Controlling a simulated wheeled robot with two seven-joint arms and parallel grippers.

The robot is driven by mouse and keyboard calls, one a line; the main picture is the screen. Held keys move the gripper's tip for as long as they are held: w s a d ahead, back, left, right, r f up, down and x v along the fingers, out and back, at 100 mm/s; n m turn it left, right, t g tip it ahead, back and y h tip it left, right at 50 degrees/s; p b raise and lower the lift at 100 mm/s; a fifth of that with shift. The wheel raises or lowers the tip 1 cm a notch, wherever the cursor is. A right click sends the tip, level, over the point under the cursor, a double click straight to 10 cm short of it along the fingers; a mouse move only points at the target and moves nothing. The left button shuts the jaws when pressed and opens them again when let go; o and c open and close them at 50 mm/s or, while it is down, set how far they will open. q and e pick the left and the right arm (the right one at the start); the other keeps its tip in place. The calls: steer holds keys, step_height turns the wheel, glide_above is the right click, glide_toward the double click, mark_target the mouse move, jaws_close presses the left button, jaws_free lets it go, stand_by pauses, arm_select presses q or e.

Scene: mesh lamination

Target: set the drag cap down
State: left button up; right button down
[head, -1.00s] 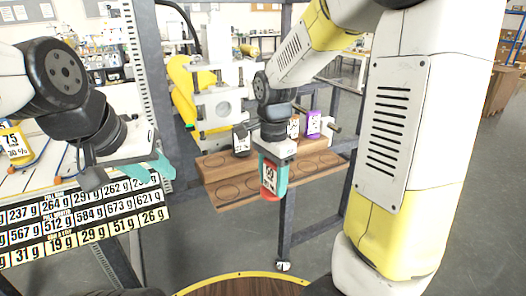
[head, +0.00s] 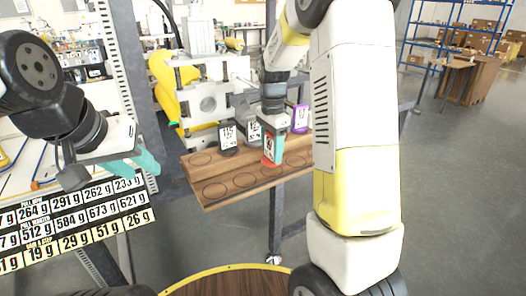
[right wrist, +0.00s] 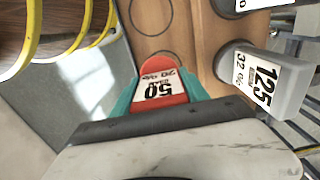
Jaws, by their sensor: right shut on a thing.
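The red drag cap (head: 268,161), with a white label reading 50 and 20 %, is in my right gripper (head: 273,148). Its teal fingers close on the cap's two sides, as the right wrist view shows (right wrist: 165,88). The cap is over the lower step of the wooden rack (head: 207,191), towards its right part; whether it touches the wood I cannot tell. The upper step carries a dark cap (head: 228,139), a grey cap (head: 253,134) and a purple cap (head: 300,118). My left gripper (head: 145,163) is at the left, away from the rack; its finger gap is unclear.
A grey cap labelled 125 (right wrist: 265,82) stands close to the red one in the wrist view. Empty marked circles (head: 216,190) line the lower step. A machine with a yellow roller (head: 170,85) stands behind the rack. A number board (head: 75,222) is at the left.

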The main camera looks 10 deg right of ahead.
mark_target(272, 158)
steer(key=shift+w+d+f, duration=0.2)
steer(key=shift+w, duration=0.3)
steer(key=shift+f, duration=1.6)
steer(key=shift+f, duration=0.15)
steer(key=c, duration=0.6)
jaws_free()
steer(key=shift+s, duration=0.1)
